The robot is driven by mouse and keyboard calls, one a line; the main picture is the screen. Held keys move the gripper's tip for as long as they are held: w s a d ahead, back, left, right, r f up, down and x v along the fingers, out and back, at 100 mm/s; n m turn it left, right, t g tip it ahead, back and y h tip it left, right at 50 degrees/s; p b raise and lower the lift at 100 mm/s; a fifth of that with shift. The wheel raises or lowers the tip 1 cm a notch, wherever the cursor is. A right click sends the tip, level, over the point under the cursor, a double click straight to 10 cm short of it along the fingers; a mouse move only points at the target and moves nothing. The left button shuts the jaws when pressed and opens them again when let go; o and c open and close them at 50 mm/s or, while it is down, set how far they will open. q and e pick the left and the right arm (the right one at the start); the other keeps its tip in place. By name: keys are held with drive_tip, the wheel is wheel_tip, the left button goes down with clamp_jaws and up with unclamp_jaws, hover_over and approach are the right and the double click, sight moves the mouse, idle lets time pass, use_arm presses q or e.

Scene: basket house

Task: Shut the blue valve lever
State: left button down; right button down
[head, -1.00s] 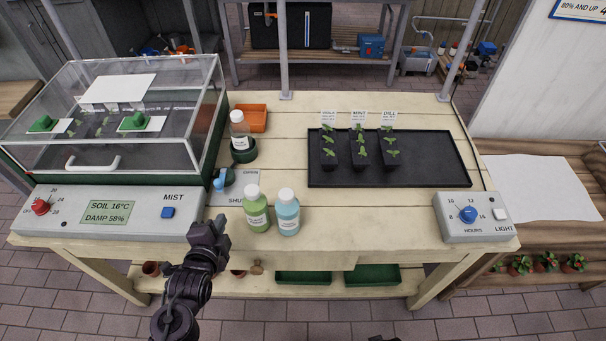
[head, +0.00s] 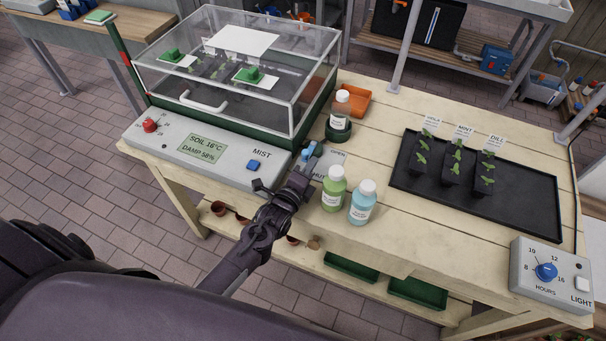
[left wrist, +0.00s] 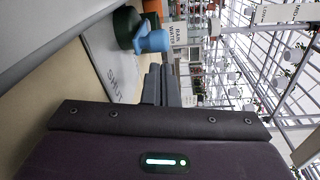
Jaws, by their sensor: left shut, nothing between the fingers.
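The blue valve lever (head: 308,152) stands beside the mist control box, next to a grey plate (head: 328,164) marked OPEN at the far end and SHUT at the near end. I cannot tell exactly which way its handle points. It also shows in the left wrist view (left wrist: 152,41), just beyond my fingers. My left gripper (head: 300,178) is shut and empty, close to the near side of the lever, over the SHUT end, and partly covers that word. Its fingers also show in the left wrist view (left wrist: 160,85); a gap to the lever seems to remain. My right gripper is out of view.
A green bottle (head: 333,188) and a blue bottle (head: 363,202) stand close right of my left gripper. A rain water bottle (head: 341,110) stands behind the lever. The mist box (head: 205,149) is on the left. A black seedling tray (head: 530,200) lies further right.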

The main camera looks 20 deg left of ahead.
use_arm(q)
drive_tip(key=shift+w, duration=0.8)
drive_tip(key=shift+s+a, duration=0.15)
drive_tip(key=shift+a, duration=0.7)
drive_tip(key=shift+r, duration=0.1)
